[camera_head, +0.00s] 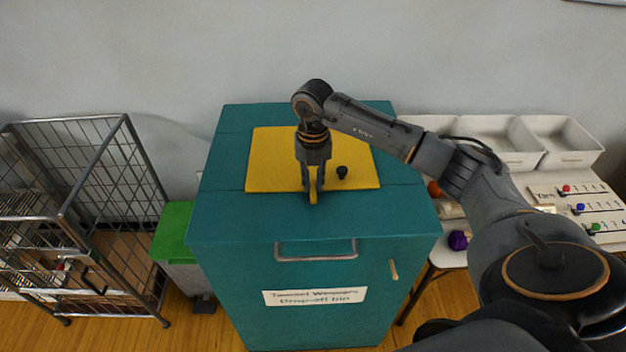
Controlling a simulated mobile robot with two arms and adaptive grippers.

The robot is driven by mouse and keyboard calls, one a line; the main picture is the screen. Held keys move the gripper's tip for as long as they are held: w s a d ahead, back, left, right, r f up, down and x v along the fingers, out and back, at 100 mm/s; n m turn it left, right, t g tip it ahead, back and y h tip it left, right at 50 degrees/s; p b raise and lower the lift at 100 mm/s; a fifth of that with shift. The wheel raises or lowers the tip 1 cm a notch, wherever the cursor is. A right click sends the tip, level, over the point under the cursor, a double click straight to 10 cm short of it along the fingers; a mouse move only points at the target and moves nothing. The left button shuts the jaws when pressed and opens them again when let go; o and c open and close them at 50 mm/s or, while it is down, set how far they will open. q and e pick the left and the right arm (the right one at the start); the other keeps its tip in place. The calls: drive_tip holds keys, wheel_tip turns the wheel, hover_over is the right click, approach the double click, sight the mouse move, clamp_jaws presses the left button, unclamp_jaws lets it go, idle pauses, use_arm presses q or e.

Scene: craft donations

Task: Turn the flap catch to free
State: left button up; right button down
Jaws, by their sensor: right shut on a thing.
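The yellow flap (270,160) lies flat in the teal top of the drop-off bin (225,215). My right gripper (313,186) points down at the flap's front edge. It is shut on a small yellow piece, which looks like the flap catch (313,198). The piece's tip shows between and below the fingers, and the rest is hidden by them. I cannot tell which way the catch is turned. A small black knob (342,172) stands on the flap just right of the fingers. My left gripper is not in view.
The bin's front has a grey bar handle (316,257), a label (314,297) and a small tan lever (393,269). A wire cage (85,215) and a green-lidded bin (172,232) stand left. White trays (562,140) and craft items stand right, partly behind my right arm.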

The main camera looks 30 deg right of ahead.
drive_tip(key=shift+n+b, duration=0.3)
drive_tip(key=shift+w+a+f+n+b, duration=0.1)
drive_tip(key=shift+n+b, duration=0.55)
drive_tip(key=shift+n, duration=0.35)
drive_tip(key=n+b, duration=0.1)
drive_tip(key=n, duration=0.1)
drive_tip(key=n+b, duration=0.1)
drive_tip(key=n, duration=0.2)
drive_tip(key=shift+a+n+b, duration=0.3)
drive_tip(key=shift+b, duration=0.1)
drive_tip(key=n, duration=0.1)
drive_tip(key=n+b, duration=0.1)
drive_tip(key=n, duration=0.1)
drive_tip(key=n+b, duration=0.1)
drive_tip(key=n, duration=0.1)
drive_tip(key=shift+a, duration=0.3)
drive_tip(key=shift+s+a+n+b, duration=0.15)
drive_tip(key=shift+n+b, duration=0.35)
drive_tip(key=shift+n, duration=0.65)
drive_tip(key=shift+s+n+b, duration=0.15)
drive_tip(key=shift+n+b, duration=0.35)
drive_tip(key=shift+n, duration=0.65)
drive_tip(key=c, duration=1.3)
unclamp_jaws()
